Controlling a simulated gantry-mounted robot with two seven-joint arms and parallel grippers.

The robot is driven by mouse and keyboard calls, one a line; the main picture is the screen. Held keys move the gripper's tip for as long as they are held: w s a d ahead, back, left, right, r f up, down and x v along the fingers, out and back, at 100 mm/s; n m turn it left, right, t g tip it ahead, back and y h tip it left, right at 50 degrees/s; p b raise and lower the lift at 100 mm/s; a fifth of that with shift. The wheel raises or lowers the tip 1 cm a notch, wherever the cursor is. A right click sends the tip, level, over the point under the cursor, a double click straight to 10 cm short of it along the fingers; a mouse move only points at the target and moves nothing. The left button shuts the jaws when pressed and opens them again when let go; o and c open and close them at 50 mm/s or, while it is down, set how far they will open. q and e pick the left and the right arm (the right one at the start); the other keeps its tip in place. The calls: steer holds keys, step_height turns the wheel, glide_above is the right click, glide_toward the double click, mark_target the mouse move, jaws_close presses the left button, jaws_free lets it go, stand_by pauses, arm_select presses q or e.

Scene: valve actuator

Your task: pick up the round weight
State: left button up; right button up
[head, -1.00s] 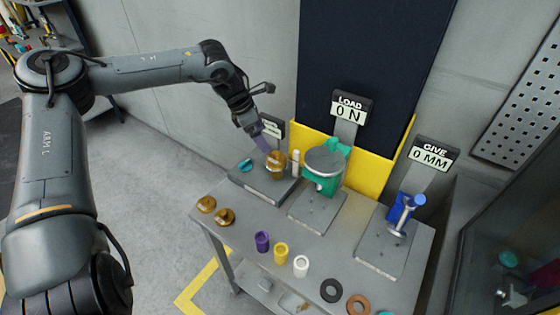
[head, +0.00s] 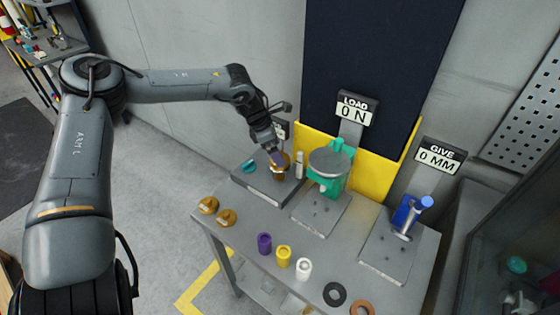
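Two round brass-coloured weights, one (head: 208,205) and another (head: 227,218), lie at the left corner of the table. A third round brass-coloured piece (head: 280,172) is on the left grey base plate. My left gripper (head: 277,158), with purple fingertips, points down right at this piece and partly covers it. I cannot tell whether the fingers touch it or how far apart they are. My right gripper is not in view.
A green fixture with a round grey plate (head: 330,162) stands right of the gripper, under the LOAD display (head: 356,108). A blue fixture (head: 408,211) stands further right. Purple (head: 264,243), yellow (head: 284,256) and white (head: 304,268) cylinders line the front edge.

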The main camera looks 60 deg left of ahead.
arm_select(q)
steer(key=shift+x, duration=1.45)
steer(key=shift+w, duration=0.1)
steer(key=c, duration=1.3)
steer(key=shift+c, duration=0.5)
steer(key=shift+r, duration=0.25)
